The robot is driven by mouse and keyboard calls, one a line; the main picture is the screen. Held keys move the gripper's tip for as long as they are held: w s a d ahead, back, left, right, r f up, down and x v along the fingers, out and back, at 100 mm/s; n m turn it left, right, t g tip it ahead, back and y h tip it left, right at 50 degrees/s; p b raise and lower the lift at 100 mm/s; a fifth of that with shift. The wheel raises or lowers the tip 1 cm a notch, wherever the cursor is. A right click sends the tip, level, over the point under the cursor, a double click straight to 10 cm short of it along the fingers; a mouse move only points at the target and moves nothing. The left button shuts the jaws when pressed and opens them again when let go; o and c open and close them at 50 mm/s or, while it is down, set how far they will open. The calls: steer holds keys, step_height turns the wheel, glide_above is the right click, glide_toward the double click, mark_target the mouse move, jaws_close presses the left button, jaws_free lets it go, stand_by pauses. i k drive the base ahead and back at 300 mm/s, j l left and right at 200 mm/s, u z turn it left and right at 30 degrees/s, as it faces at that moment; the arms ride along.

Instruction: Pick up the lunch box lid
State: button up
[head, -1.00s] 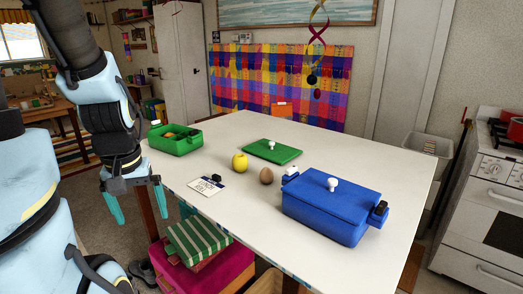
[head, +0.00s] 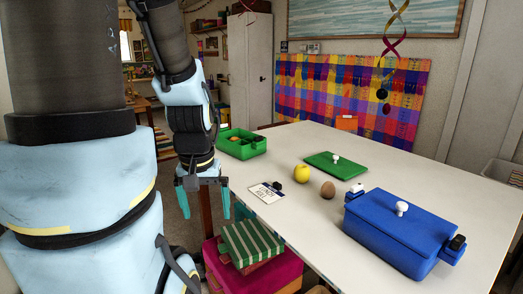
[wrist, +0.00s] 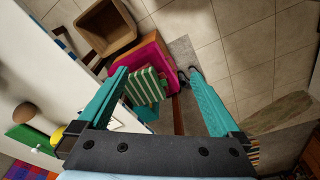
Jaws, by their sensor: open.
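A flat green lid (head: 337,165) with a white knob lies on the white table in the head view. An open green lunch box (head: 241,144) stands to its left, with something brownish inside. My gripper (head: 204,201) is open and empty, pointing down beside the table's left edge, apart from both boxes. In the wrist view my gripper's teal fingers (wrist: 160,95) are spread wide over the floor side. Part of a green thing shows at the wrist view's left edge.
A yellow apple (head: 302,173), a brown egg (head: 328,190) and a white card (head: 265,193) with a small black object lie between the boxes on the table (head: 300,223). Below the table edge, a striped green cushion (head: 251,241) tops a magenta stool (head: 270,275).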

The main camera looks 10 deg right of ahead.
mark_target(339, 168)
steer(key=i+j+z, duration=0.3)
steer(key=i+j, duration=0.25)
steer(key=i+j+z, duration=0.3)
steer(key=i+j, duration=0.2)
steer(key=j, duration=0.2)
